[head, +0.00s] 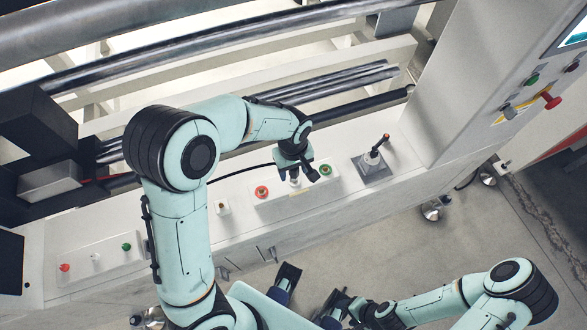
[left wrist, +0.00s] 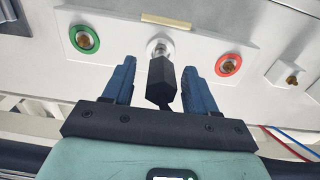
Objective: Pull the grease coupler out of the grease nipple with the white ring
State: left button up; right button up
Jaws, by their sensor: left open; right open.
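The grease coupler (left wrist: 160,82) is a dark hexagonal body in the left wrist view, in line with the grease nipple with the white ring (left wrist: 160,48) and apparently seated on it. My left gripper (left wrist: 160,66) is open, with one blue finger on each side of the coupler and a visible gap to each. In the head view my left gripper (head: 296,172) is over the panel and mostly hides the coupler and white ring. My right gripper (head: 335,303) is open and empty at the bottom, well away from the panel.
A green-ringed nipple (left wrist: 84,39) and a red-ringed nipple (left wrist: 228,65) flank the white one on the same plate. A dark hose (head: 240,172) runs left from the left gripper. A lever on a grey base (head: 372,168) stands to the right.

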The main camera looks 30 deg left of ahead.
pick_arm(q)
jog(key=shift+f, duration=0.15)
jog(key=c, duration=1.1)
jog(key=o, duration=0.3)
jog(key=shift+c, duration=1.2)
jog(key=shift+r, duration=0.25)
jog(key=shift+r+p, duration=1)
jog(key=shift+r, duration=0.05)
